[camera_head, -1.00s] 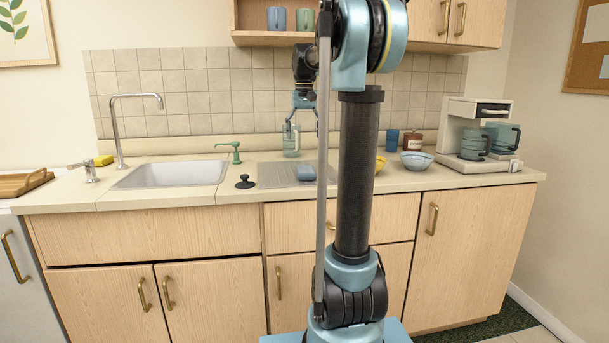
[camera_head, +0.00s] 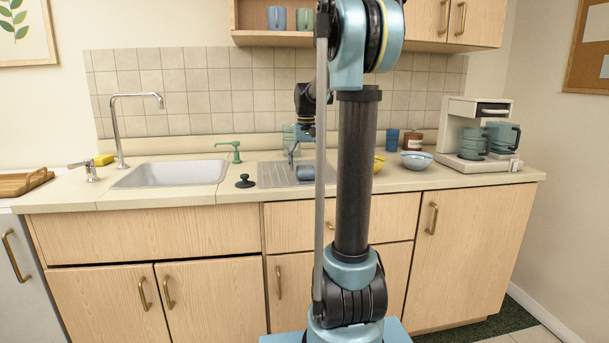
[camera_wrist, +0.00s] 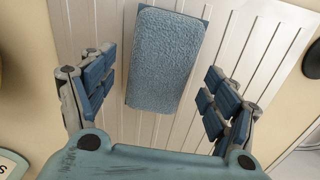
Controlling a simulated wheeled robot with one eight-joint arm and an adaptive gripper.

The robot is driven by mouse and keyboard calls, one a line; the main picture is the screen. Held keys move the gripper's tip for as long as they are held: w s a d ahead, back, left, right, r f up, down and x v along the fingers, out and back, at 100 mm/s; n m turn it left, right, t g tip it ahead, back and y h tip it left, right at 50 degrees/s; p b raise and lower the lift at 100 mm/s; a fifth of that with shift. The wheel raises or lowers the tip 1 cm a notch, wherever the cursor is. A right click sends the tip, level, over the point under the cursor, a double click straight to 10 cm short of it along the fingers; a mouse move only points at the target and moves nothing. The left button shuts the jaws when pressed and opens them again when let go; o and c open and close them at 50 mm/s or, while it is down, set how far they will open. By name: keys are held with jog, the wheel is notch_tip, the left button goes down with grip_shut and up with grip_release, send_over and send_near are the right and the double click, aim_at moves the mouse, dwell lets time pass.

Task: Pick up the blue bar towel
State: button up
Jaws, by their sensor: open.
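The blue bar towel (camera_wrist: 163,58) is a folded, fuzzy blue rectangle lying on the ribbed metal drainboard (camera_wrist: 110,20). In the wrist view it shows at the upper middle, ahead of and between the open fingers of my gripper (camera_wrist: 160,92). The fingers are apart, with nothing between their pads that I can see held. In the head view the towel (camera_head: 306,173) is a small blue shape on the drainboard (camera_head: 272,174), partly hidden by my arm. My gripper (camera_head: 293,160) is low over the drainboard there, close to the towel.
The sink (camera_head: 172,174) lies to the left, with a black stopper (camera_head: 245,182) and a green dispenser (camera_head: 235,150) nearby.

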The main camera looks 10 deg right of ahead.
aim_at(306, 168)
jog(key=shift+f, duration=0.25)
jog(key=c, duration=1.1)
notch_tip(306, 168, up, 10)
jog(key=shift+r, duration=0.1)
jog(key=shift+o, duration=0.3)
